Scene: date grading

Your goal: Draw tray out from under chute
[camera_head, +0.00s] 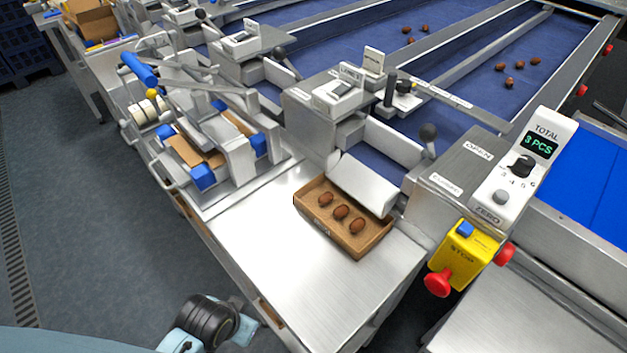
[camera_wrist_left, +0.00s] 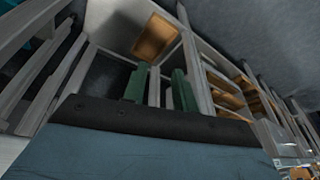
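The brown tray (camera_head: 374,247) sits on the steel table beneath the pale chute (camera_head: 362,184), whose lower end overhangs the tray's back right part. Three dark brown dates (camera_head: 341,212) lie in a row in the tray. My left arm shows at the bottom left of the head view, well apart from the tray; its fingers cannot be made out there. In the left wrist view my left gripper (camera_wrist_left: 160,88) has its two green-padded fingers apart with nothing visible between them. My right gripper is in neither view.
The steel table top (camera_head: 285,255) is clear in front and left of the tray. A yellow stop box (camera_head: 468,250) with red buttons stands right of it. A clamp machine (camera_head: 200,150) with blue corner pieces is to the left. Blue sorting lanes (camera_head: 460,100) run behind.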

